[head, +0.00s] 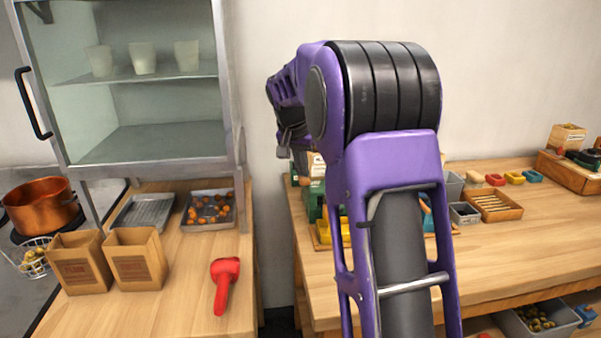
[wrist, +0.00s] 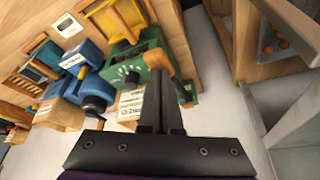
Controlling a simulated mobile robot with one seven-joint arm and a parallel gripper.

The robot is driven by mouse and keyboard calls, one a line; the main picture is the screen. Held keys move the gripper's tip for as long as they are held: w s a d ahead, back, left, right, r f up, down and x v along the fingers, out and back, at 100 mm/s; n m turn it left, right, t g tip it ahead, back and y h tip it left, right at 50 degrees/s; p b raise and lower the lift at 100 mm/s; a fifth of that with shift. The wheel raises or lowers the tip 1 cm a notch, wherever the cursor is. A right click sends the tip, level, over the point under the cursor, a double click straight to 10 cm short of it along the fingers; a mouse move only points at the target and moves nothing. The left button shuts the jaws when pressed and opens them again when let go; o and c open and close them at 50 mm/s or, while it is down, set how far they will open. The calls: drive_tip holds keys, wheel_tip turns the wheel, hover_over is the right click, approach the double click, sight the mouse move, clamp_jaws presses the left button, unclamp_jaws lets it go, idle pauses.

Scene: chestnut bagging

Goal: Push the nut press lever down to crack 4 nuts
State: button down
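A green machine (wrist: 150,48) with wooden-tipped parts stands on the bench in the wrist view, and a blue machine (wrist: 92,85) is beside it. Both carry labels too small to read, so I cannot tell for sure which is the nut press. My gripper (wrist: 164,75) is shut and empty, its two dark fingers together. In the picture the fingertips overlap the green machine's wooden handle (wrist: 157,54); I cannot tell whether they touch it. In the head view my arm hides most of the green machine (head: 314,198) and the gripper.
On the left counter are a tray of brown nuts (head: 193,224), an empty tray (head: 146,212), two paper bags (head: 138,260) and a red tool (head: 224,280). A glass-fronted cabinet (head: 153,172) stands above. A gap separates the counters. The right bench (head: 530,220) has free room in front.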

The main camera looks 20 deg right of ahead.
sight(301, 181)
drive_tip(key=shift+s+f+b, duration=0.15)
drive_tip(key=shift+f+b, duration=0.7)
drive_tip(key=shift+f, duration=0.25)
drive_tip(key=shift+s+a+f+b, duration=0.1)
drive_tip(key=shift+f+b, duration=0.3)
drive_tip(key=shift+f, duration=0.2)
drive_tip(key=shift+s+a+f+b, duration=0.1)
drive_tip(key=shift+f+b, duration=0.3)
drive_tip(key=shift+f, duration=0.25)
drive_tip(key=shift+s+f, duration=0.2)
drive_tip(key=shift+f, duration=0.9)
